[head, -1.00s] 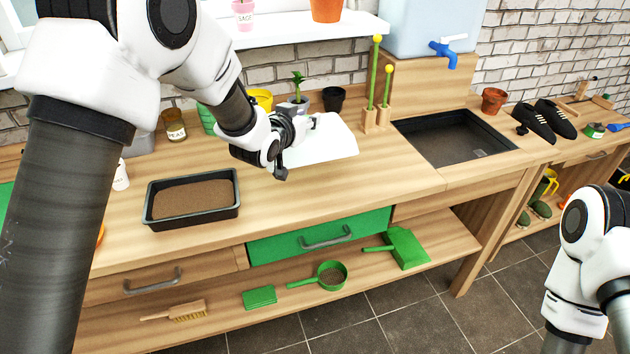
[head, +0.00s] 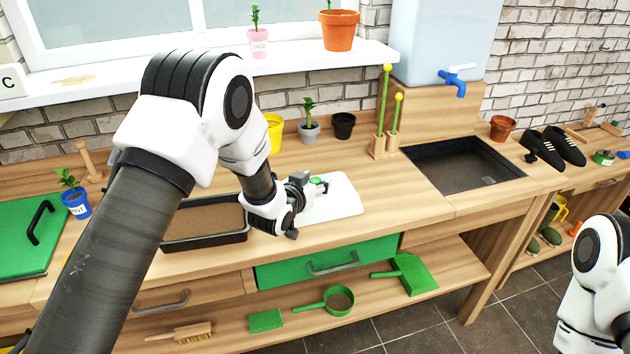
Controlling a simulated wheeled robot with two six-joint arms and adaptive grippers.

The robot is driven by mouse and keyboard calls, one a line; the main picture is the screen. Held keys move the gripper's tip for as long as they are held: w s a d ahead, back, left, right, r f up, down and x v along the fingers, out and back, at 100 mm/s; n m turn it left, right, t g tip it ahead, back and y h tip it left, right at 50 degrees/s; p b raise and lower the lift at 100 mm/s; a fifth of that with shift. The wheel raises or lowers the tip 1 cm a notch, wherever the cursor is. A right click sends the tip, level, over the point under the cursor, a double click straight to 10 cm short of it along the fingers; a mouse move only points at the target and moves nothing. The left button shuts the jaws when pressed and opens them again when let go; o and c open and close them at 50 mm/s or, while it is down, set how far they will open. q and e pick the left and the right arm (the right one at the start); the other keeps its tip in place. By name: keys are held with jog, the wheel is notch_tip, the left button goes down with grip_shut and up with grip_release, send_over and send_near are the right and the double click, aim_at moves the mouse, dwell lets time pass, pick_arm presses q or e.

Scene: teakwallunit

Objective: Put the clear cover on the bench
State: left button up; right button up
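The clear cover (head: 343,199) shows as a pale, whitish sheet-like piece low over the middle of the bench (head: 400,214). I cannot tell whether it touches the wood. My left gripper (head: 317,185) is at the cover's upper left part and appears shut on it, around a small green part. My wrist and fingers hide the cover's left side. My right arm shows at the right edge, but its gripper is out of view.
A black soil tray (head: 205,240) is just left of the cover, partly behind my arm. A grey pot (head: 310,131), a black pot (head: 344,126) and green stakes (head: 383,110) stand behind. A sink (head: 465,165) is to the right. Bench between cover and sink is clear.

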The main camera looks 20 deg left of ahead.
pick_arm(q)
jog(key=shift+r, duration=0.25)
jog(key=b+v, duration=0.2)
jog(key=v, duration=1)
jog(key=shift+s+f, duration=0.1)
jog(key=shift+f, duration=0.1)
